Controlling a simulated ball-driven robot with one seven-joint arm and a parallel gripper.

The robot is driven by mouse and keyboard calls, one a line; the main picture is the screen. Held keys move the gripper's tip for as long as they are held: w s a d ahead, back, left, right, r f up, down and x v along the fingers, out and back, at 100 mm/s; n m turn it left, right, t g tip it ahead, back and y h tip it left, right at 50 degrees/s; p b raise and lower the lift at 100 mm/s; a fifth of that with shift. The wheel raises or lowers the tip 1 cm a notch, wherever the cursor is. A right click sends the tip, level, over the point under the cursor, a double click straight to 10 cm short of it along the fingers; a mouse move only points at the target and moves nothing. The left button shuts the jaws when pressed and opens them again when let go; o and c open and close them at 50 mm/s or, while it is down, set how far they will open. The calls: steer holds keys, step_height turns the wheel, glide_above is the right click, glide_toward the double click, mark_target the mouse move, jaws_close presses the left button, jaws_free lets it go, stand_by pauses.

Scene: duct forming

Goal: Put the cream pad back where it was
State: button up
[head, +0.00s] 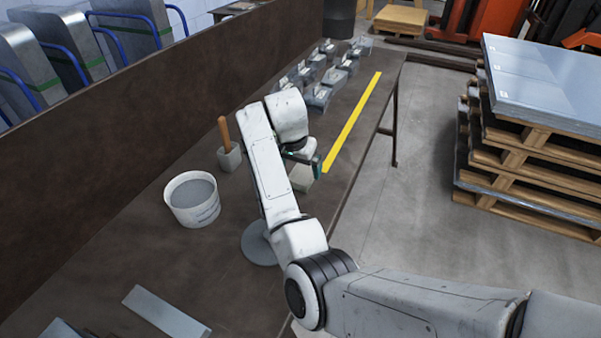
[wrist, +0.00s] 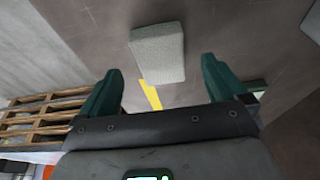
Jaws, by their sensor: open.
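The cream pad (wrist: 157,53) is a pale block lying on the brown bench, close to the end of the yellow line (wrist: 151,94). In the head view the pad (head: 301,178) sits just below my gripper, partly hidden by my arm. My gripper (wrist: 158,80) is open and empty, its green fingers spread to either side of the pad's near end in the wrist view. In the head view the gripper (head: 302,159) is mostly hidden behind my wrist. I cannot tell the exact gap between the fingers and the pad.
A white bucket (head: 193,200) and a grey holder with a wooden handle (head: 225,135) stand left of my arm. A grey disc (head: 259,243) and a metal strip (head: 166,313) lie nearer. Several grey metal pieces (head: 318,95) stand farther along. Stacked pallets (head: 530,150) are right.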

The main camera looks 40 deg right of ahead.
steer(key=v, duration=0.7)
steer(key=shift+r, duration=0.3)
